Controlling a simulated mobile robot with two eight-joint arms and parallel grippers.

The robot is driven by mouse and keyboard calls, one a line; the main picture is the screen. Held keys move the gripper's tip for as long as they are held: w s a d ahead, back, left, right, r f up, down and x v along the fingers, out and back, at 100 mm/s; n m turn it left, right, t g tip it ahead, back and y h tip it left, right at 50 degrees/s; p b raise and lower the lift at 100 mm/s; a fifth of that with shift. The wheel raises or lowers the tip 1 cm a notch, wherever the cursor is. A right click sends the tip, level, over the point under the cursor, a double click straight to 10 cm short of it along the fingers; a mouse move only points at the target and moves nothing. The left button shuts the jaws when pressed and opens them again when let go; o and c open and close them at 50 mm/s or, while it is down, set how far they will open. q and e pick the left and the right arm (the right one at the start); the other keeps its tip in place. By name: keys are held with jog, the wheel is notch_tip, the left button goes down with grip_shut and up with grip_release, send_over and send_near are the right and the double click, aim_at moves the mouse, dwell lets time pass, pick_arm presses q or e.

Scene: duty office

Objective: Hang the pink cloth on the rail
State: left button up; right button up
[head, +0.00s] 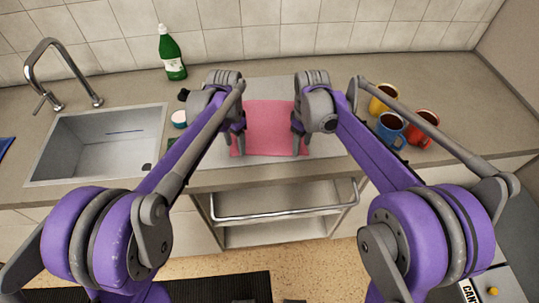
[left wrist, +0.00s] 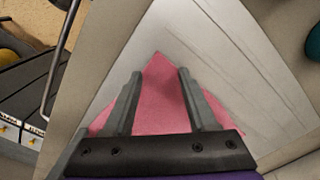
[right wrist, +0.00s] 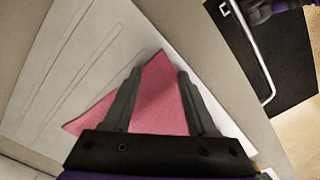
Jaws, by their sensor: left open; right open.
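The pink cloth (head: 268,128) lies flat on a pale grooved board (head: 322,112) on the counter. The metal rail (head: 285,214) runs along the counter front, below the cloth. My left gripper (head: 238,140) is at the cloth's left edge and my right gripper (head: 299,142) at its right edge. In the left wrist view the open fingers (left wrist: 160,85) straddle a corner of the cloth (left wrist: 160,105). In the right wrist view the open fingers (right wrist: 158,82) likewise straddle a corner of the cloth (right wrist: 155,100). I cannot tell whether the fingers touch it.
A sink (head: 100,140) with a tap (head: 62,75) is at the left. A green bottle (head: 172,55) stands at the back. Yellow (head: 383,98), blue (head: 390,130) and red (head: 422,128) mugs stand at the right. An open shelf (head: 275,233) is behind the rail.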

pick_arm(q)
jog(key=shift+f, duration=0.25)
pick_arm(e)
jog(key=shift+f, duration=0.25)
pick_arm(q)
jog(key=shift+s+r, duration=0.1)
jog(key=shift+s, duration=0.05)
jog(key=shift+c, duration=1.2)
pick_arm(e)
jog(key=shift+s, duration=0.15)
jog(key=shift+c, duration=1.2)
pick_arm(q)
grip_shut()
pick_arm(e)
grip_shut()
jog(key=shift+r, duration=0.1)
